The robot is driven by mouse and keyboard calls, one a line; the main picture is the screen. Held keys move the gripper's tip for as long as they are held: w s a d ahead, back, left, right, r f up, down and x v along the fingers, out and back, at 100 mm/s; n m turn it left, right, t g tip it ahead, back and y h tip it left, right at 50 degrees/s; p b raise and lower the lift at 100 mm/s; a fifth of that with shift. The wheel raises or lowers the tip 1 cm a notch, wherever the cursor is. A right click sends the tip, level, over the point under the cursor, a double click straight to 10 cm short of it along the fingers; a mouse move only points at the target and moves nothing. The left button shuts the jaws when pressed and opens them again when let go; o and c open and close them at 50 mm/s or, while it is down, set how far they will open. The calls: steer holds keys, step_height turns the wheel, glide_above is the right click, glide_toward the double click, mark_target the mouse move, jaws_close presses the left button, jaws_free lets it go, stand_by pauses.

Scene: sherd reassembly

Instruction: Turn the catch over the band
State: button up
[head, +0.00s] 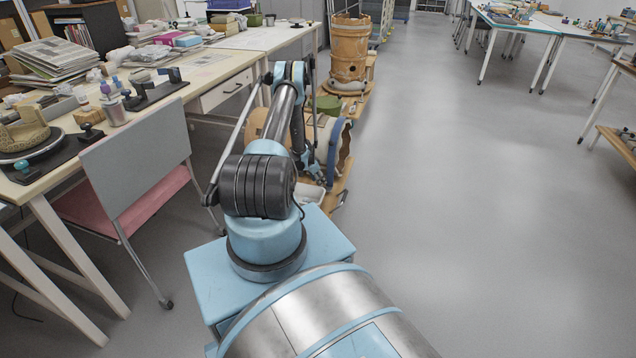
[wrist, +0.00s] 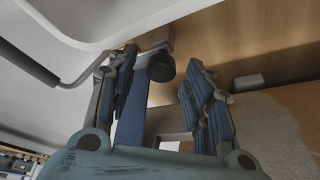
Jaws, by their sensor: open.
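My gripper (wrist: 159,64) shows in the wrist view, with its two blue-padded fingers spread apart and nothing gripped. A dark round knob on a pale grey bracket, which looks like the catch (wrist: 161,67), is between and just beyond the fingertips. A flat blue strip, which looks like the band (wrist: 131,122), runs below it, close beside the left finger and partly hidden by it. I cannot tell whether the catch lies over the band. In the head view my arm bends down beside a tan vessel with a blue rim (head: 333,145); the gripper is not clear there.
A white curved edge with a dark bar (wrist: 45,68) is close at the wrist view's upper left. A brown wooden surface (wrist: 250,40) lies behind. A cluttered desk (head: 215,62) and a chair (head: 138,150) stand left. The floor (head: 460,200) is clear right.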

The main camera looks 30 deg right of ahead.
steer(key=v, duration=1.1)
steer(key=shift+r, duration=0.2)
steer(key=shift+a+r, duration=0.1)
steer(key=shift+a, duration=0.1)
